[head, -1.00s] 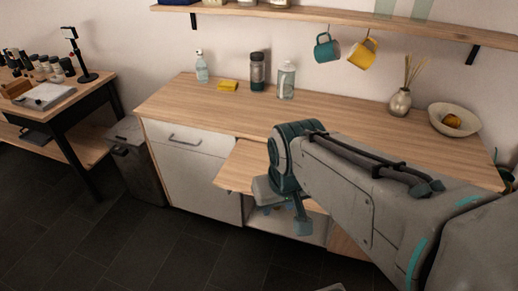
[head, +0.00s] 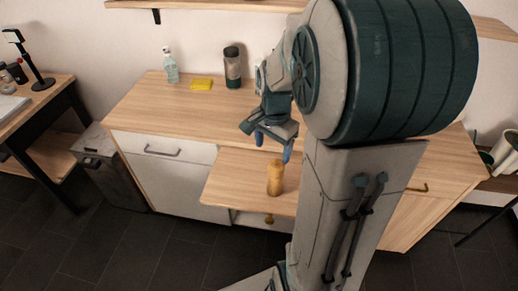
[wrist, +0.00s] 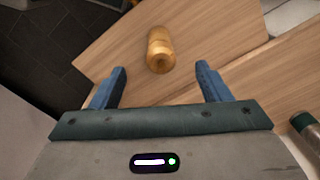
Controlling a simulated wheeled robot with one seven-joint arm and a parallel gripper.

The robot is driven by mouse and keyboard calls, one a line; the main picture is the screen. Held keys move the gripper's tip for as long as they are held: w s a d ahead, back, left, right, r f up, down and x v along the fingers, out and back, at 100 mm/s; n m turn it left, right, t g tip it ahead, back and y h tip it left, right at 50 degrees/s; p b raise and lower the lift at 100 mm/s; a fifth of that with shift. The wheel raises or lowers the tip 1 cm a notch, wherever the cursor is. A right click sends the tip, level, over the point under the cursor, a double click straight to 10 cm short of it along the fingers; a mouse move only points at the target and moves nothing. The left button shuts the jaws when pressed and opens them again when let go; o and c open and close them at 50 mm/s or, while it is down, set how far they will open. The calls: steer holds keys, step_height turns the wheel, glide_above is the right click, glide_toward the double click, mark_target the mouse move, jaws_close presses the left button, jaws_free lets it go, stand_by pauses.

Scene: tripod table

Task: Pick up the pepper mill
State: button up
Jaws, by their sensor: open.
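The pepper mill (head: 275,178) is a light wooden, waisted cylinder standing upright on the pulled-out wooden board (head: 232,183) at the counter's front. In the wrist view the pepper mill (wrist: 160,50) lies ahead of and between the two blue fingers, apart from both. My gripper (head: 273,144) is open and empty, above and just behind the mill in the head view. It also shows in the wrist view (wrist: 160,88) with its fingers spread wide. Nothing hides the mill.
A jar with a green lid (wrist: 306,127) is at the wrist view's right edge. A grey bin (head: 100,165) stands left of the cabinet.

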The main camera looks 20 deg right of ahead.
mark_target(276, 164)
steer(key=shift+w+d+f+m, duration=0.2)
steer(key=shift+w+d+m, duration=0.05)
steer(key=shift+d+m, duration=0.2)
steer(key=shift+w+d+f+m, duration=0.25)
steer(key=shift+d+m, duration=0.1)
steer(key=shift+d, duration=0.1)
step_height(276, 164, down, 8)
steer(key=shift+d+f+p, duration=0.1)
steer(key=shift+f+p, duration=0.05)
steer(key=shift+p, duration=0.25)
steer(key=shift+w+d+f+p, duration=0.1)
steer(key=shift+f+p, duration=0.2)
steer(key=shift+f, duration=1.1)
steer(key=shift+w+d+f+p, duration=0.1)
steer(key=shift+f+p, duration=0.2)
steer(key=shift+f, duration=1.05)
steer(key=c, duration=1.2)
